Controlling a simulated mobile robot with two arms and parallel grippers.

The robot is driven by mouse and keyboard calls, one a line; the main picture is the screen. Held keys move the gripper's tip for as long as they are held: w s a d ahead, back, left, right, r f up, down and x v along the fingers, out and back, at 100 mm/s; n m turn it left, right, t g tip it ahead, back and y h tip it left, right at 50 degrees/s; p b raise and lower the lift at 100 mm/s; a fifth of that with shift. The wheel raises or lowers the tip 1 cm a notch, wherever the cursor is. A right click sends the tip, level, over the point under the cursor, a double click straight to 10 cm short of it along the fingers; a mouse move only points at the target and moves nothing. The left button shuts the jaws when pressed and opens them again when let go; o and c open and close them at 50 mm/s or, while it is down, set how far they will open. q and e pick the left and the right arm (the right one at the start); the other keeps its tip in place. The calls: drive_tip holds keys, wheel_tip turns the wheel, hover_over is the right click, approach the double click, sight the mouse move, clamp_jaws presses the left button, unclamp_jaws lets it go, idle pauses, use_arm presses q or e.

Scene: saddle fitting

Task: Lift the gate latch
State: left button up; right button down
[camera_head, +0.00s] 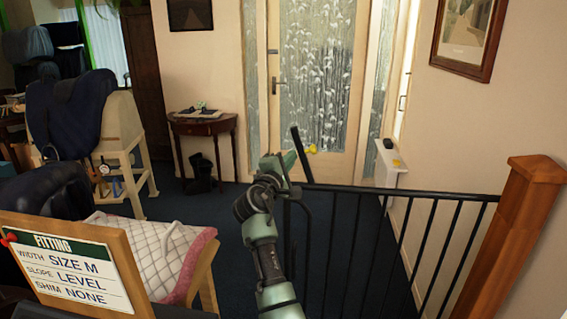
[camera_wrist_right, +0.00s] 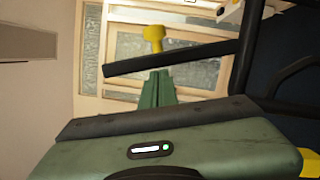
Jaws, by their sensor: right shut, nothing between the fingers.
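The black metal gate (camera_head: 385,230) has upright bars and a top rail. At its left end a slanted black bar (camera_head: 300,150) rises above the rail; it also crosses the right wrist view (camera_wrist_right: 190,56). My right gripper (camera_head: 289,159) is just left of the slanted bar. Its green fingers (camera_wrist_right: 157,84) are shut and empty, pointing toward the bar; I cannot tell whether they touch it. My left gripper is out of view.
A wooden newel post (camera_head: 515,220) stands right of the gate. A fitting sign (camera_head: 70,265) and a quilted pad (camera_head: 155,250) are at lower left. Blue floor is clear before the glazed door (camera_head: 312,80).

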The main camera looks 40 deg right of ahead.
sight(310, 151)
drive_tip(key=s+m, duration=0.1)
drive_tip(key=s+d+r+m+p, duration=0.1)
drive_tip(key=m, duration=0.1)
drive_tip(key=shift+d+r+g+y, duration=0.25)
drive_tip(key=shift+d+g+y, duration=0.05)
drive_tip(key=shift+s+d+r+m+y+p, duration=0.15)
drive_tip(key=shift+s+d+m+p, duration=0.25)
drive_tip(key=shift+m, duration=0.3)
drive_tip(key=shift+s+d+m+y+p, duration=0.15)
drive_tip(key=shift+s+d+m, duration=0.1)
drive_tip(key=shift+s+m, duration=0.35)
drive_tip(key=shift+w, duration=0.1)
